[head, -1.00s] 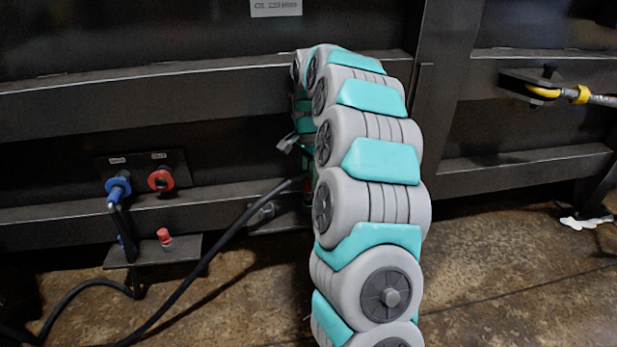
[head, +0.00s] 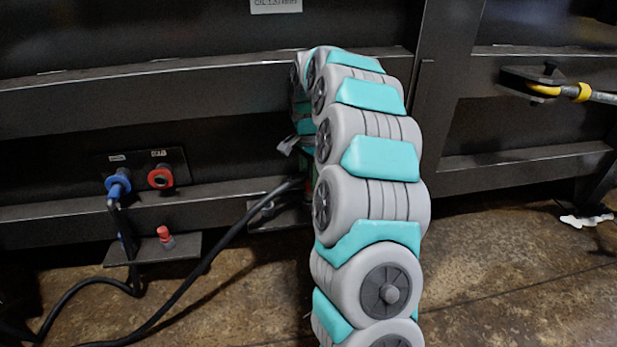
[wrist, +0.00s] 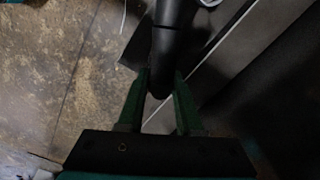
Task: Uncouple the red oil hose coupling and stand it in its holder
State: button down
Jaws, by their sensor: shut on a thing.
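The red-ringed socket (head: 160,177) on the wall panel has nothing plugged in. A small red peg-like part (head: 164,236) stands on the plate below. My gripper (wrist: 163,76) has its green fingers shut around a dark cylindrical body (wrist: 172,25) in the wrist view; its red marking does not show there. In the head view my arm hides the gripper and most of what it holds. A thick black hose (head: 213,255) rises from the floor to that hidden spot, beside a small bracket (head: 280,217) on the lower rail. I cannot tell whether the held part touches the bracket.
A blue coupling (head: 118,186) is plugged in left of the red socket, its black hose hanging down. A yellow-banded rod (head: 583,92) sits in a bracket at the right. The floor (head: 490,290) at right is mostly clear.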

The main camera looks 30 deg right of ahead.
aim_at(308, 171)
jog(key=shift+f+b, duration=0.3)
jog(key=shift+f, duration=1)
dwell(0.4)
jog(key=c, duration=0.5)
grip_release()
jog(key=shift+c, duration=0.4)
jog(key=shift+r, duration=0.15)
jog(key=shift+r+p, duration=1.15)
jog(key=shift+r, duration=2.25)
